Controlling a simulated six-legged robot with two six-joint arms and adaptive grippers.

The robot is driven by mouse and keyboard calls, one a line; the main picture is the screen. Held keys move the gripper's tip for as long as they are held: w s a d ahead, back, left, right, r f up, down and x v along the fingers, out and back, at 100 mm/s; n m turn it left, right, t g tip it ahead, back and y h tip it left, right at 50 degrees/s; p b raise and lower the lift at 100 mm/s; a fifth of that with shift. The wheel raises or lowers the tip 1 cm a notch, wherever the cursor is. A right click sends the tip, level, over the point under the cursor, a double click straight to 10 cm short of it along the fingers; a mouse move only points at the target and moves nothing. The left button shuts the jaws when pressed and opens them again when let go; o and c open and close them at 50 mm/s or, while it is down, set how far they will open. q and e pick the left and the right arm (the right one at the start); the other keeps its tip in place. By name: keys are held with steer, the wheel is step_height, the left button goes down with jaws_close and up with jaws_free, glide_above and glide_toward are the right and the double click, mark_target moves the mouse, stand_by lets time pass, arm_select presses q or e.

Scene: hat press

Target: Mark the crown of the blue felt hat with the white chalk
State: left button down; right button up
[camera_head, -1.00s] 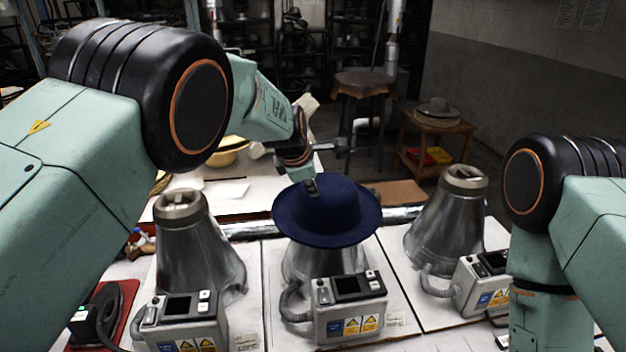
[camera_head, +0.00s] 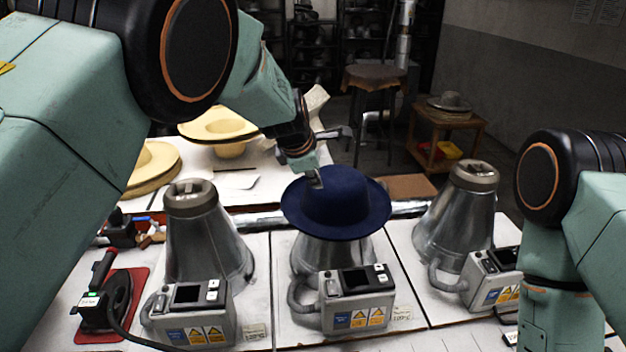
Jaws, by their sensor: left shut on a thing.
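The blue felt hat (camera_head: 345,208) sits brim down on the middle metal cone-shaped press (camera_head: 318,256). My left gripper (camera_head: 314,180) comes down from the upper left, with its tip at the left side of the hat's crown. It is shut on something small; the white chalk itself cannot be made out. I cannot tell whether the tip touches the felt. My right arm (camera_head: 560,225) stands at the right edge, and its gripper is out of view.
Bare metal presses stand to the left (camera_head: 205,240) and right (camera_head: 455,215), with control boxes in front. An iron (camera_head: 112,295) lies on a red mat at the left front. Straw hats (camera_head: 216,125) lie on a white table behind.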

arm_select(q)
steer(key=shift+d+r, duration=0.1)
steer(key=shift+r, duration=1.95)
steer(key=shift+r, duration=0.15)
steer(key=shift+s+r, duration=0.1)
steer(key=shift+r, duration=1.3)
